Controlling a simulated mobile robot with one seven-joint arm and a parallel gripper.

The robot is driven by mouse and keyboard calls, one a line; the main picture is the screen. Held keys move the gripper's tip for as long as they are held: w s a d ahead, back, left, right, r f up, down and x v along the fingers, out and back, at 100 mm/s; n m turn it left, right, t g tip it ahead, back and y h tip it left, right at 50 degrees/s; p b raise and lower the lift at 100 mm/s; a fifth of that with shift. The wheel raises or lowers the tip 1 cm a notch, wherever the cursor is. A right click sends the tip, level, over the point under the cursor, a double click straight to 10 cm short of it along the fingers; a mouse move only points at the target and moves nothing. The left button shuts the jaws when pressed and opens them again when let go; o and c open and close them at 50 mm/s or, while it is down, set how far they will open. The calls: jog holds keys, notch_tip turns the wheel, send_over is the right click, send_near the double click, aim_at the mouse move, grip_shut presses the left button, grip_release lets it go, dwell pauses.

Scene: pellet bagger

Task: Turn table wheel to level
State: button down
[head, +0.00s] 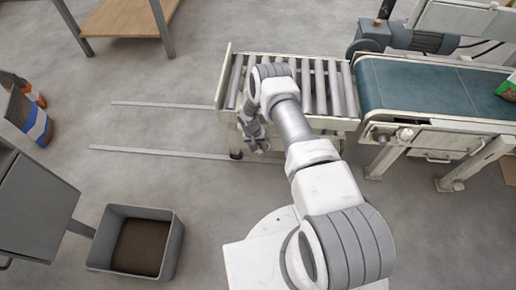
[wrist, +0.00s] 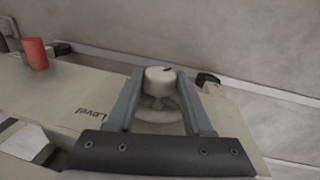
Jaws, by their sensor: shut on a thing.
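The roller table (head: 222,95) stands left of the conveyor in the head view. In the wrist view, its pale side panel (wrist: 50,95) carries the word "Level". The wheel (wrist: 160,78) is a small pale round knob with a dark mark on its face, beside that word. My gripper (wrist: 160,95) has one finger on each side of the wheel and is shut on it. In the head view, my gripper (head: 256,146) is at the table's near left side, small and partly hidden by my arm; the wheel cannot be made out there.
A red cylindrical part (wrist: 36,54) stands up from the panel left of the wheel. The green conveyor belt (head: 420,88) adjoins the table on the right. Floor rails (head: 160,152) run left from the table. A grey bin (head: 172,245) stands at lower left. Open floor lies between.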

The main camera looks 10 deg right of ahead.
jog(key=shift+d+y, duration=0.1)
jog(key=shift+y, duration=0.3)
jog(key=y, duration=0.2)
jog(key=t+y, duration=0.1)
jog(key=y, duration=0.1)
jog(key=shift+s+d+f+t+y, duration=0.1)
jog(key=shift+s+d+t+y, duration=0.1)
jog(key=shift+d+t+y, duration=0.15)
jog(key=y, duration=0.1)
jog(key=t+y, duration=0.1)
jog(key=y, duration=0.1)
jog(key=shift+d+f+y, duration=0.1)
jog(key=shift+d+y, duration=0.15)
jog(key=shift+d+f+t+y, duration=0.15)
jog(key=shift+t+y, duration=0.5)
jog(key=shift+y, duration=0.85)
jog(key=shift+c, duration=1.5)
grip_release()
jog(key=shift+s, duration=0.1)
